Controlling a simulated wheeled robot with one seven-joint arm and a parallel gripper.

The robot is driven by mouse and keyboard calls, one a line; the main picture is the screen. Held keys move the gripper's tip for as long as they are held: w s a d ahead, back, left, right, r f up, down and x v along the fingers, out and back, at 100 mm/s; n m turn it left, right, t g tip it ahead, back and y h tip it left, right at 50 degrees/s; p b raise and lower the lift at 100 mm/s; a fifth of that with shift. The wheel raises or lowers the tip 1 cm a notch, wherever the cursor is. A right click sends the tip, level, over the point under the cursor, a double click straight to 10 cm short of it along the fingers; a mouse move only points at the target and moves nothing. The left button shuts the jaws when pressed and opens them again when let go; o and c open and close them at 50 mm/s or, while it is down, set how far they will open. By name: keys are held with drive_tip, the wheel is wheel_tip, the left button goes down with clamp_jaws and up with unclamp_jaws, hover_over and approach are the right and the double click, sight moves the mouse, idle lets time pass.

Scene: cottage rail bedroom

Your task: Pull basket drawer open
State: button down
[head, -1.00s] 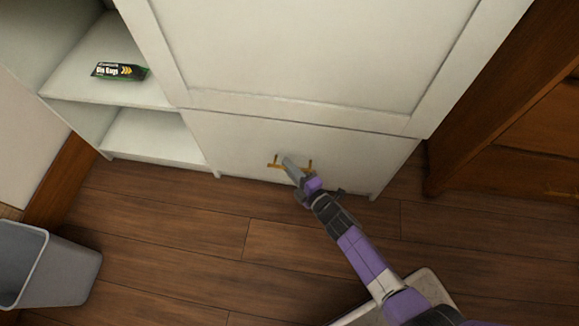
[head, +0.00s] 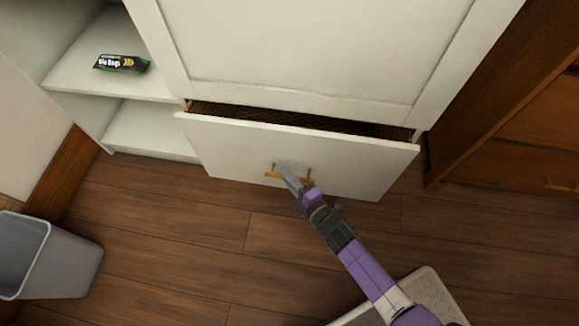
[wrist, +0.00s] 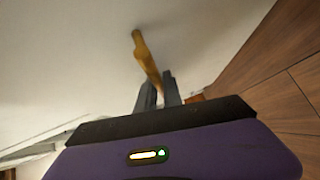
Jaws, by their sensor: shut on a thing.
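The basket drawer (head: 235,150) is the white bottom drawer of the white cabinet. It stands partly open, with a dark gap along its top edge showing a brownish, woven-looking inside (head: 290,121). Its brass bar handle (head: 272,172) is on the middle of the front. My gripper (head: 290,172) is shut on this handle. In the wrist view the brass handle (wrist: 146,58) runs down between the two grey fingers (wrist: 158,92), close to the white drawer front. The part between the fingers is mostly hidden.
Open shelves (head: 95,85) at left hold a black and green packet (head: 121,64). A grey bin (head: 55,262) stands at lower left. A brown wooden cabinet (head: 505,130) is at right. The wooden floor (head: 190,230) before the drawer is clear.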

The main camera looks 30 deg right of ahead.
drive_tip(key=s+a, duration=0.7)
drive_tip(key=s, duration=0.3)
drive_tip(key=s+a+b, duration=0.1)
drive_tip(key=s+a, duration=0.6)
drive_tip(key=s, duration=0.3)
drive_tip(key=shift+a, duration=0.25)
drive_tip(key=shift+s, duration=0.1)
drive_tip(key=c, duration=1.5)
unclamp_jaws()
drive_tip(key=p+v, duration=0.2)
drive_tip(key=v, duration=0.5)
drive_tip(key=shift+s, duration=0.4)
drive_tip(key=shift+s, duration=0.15)
